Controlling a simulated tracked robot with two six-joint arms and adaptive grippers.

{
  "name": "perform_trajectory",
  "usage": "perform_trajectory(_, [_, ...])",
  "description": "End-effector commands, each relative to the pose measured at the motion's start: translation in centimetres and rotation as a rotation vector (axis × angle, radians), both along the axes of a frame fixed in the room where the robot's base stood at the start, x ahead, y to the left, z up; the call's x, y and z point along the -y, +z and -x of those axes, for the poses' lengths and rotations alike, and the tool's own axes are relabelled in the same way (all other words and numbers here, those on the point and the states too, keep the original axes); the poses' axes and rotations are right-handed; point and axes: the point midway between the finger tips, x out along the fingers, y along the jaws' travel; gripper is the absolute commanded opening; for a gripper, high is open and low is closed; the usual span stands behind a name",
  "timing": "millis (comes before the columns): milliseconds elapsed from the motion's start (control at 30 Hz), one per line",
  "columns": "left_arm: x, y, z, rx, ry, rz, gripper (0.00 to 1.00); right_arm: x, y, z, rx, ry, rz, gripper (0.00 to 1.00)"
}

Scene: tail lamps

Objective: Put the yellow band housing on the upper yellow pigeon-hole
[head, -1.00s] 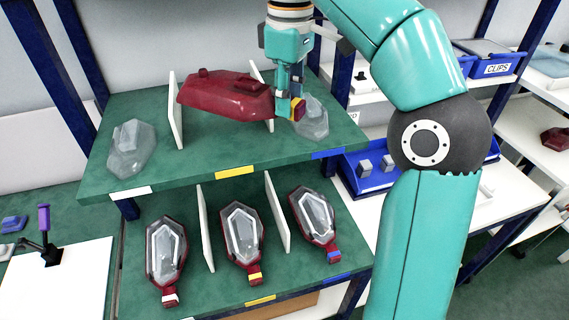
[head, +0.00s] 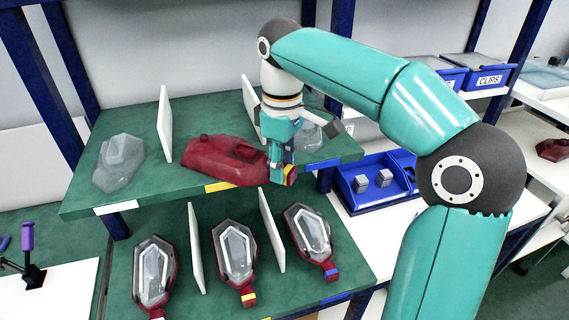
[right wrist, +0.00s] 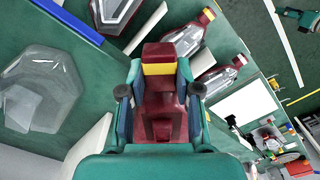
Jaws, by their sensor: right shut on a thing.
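The dark red yellow band housing (head: 222,160) is over the yellow-marked upper pigeon-hole, lying lengthwise across it. Its handle end reaches right, past the front of the right divider. My right gripper (head: 283,172) is shut on that end. The right wrist view shows the housing (right wrist: 160,112) between the fingers (right wrist: 160,95), with its yellow band (right wrist: 158,69) beyond them. I cannot tell whether the housing touches the shelf. The yellow label (head: 219,187) is on the upper shelf's front edge. My left gripper is not in view.
White dividers (head: 165,125) flank the pigeon-hole. Clear lenses stand in the upper left (head: 120,162) and upper right (head: 310,135) pigeon-holes. Several lens-fitted housings (head: 235,255) lie on the lower shelf. Blue bins (head: 375,183) stand at right.

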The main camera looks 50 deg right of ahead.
Motion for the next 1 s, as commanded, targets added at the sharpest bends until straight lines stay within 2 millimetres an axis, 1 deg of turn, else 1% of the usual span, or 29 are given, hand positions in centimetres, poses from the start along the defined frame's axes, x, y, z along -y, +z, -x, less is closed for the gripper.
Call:
perform_trajectory(33, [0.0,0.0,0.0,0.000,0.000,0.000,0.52,0.0,0.0,0.0,0.000,0.000,0.000,0.00])
perform_trajectory(67, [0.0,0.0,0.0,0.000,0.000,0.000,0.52,0.0,0.0,0.0,-0.001,0.000,0.000,0.38])
perform_trajectory(100, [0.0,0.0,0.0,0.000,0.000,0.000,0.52,0.0,0.0,0.0,-0.001,0.000,0.000,0.44])
perform_trajectory(200, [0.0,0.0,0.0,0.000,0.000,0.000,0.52,0.0,0.0,0.0,-0.001,0.000,0.000,0.58])
perform_trajectory(467, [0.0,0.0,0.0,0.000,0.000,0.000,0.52,0.0,0.0,0.0,-0.001,-0.001,0.000,0.58])
perform_trajectory(567, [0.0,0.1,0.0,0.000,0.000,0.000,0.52,0.0,0.4,0.0,0.000,-0.001,0.000,0.58])
perform_trajectory(633, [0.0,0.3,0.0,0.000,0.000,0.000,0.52,0.1,1.0,0.0,0.000,-0.001,0.000,0.58])
perform_trajectory(767, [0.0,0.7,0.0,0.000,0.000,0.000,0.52,0.0,2.9,0.0,0.002,0.000,0.001,0.58])
perform_trajectory(1000, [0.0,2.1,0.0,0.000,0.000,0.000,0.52,0.0,7.9,0.0,0.002,0.000,0.000,0.58])
